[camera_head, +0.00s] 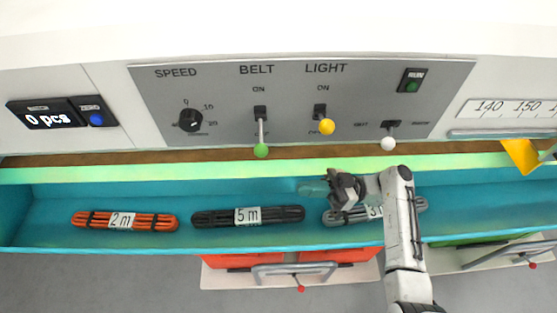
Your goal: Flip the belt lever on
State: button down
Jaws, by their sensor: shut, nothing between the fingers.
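The belt lever (261,135) is on the grey control panel (220,110) under the BELT label. It has a green ball knob and hangs down from its slot toward the lower mark, away from the ON mark above. My gripper (306,187) is to the right of and below the green knob, apart from it, over the blue trough. The gripper is shut and empty, with its fingers pointing left. The fingertips are small and dark in this view.
The light lever (327,126) with a yellow knob is right of the belt lever, and a white-knobbed lever (388,142) is further right. A speed dial (190,120) is at left. Cable bundles marked 2 m (122,221), 5 m (248,215) and 3 (350,214) lie in the trough.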

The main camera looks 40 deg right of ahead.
jog(key=d+r+t, duration=0.1)
jog(key=d+n+t+y, duration=0.1)
jog(key=d, duration=0.1)
jog(key=s+d+r+n, duration=0.1)
jog(key=d, duration=0.1)
jog(key=shift+r+t+y+b, duration=0.35)
jog(key=shift+t+y+b, duration=0.05)
jog(key=shift+w, duration=0.1)
jog(key=p, duration=0.6)
send_near(261, 135)
jog(key=a, duration=0.4)
jog(key=shift+x, duration=0.95)
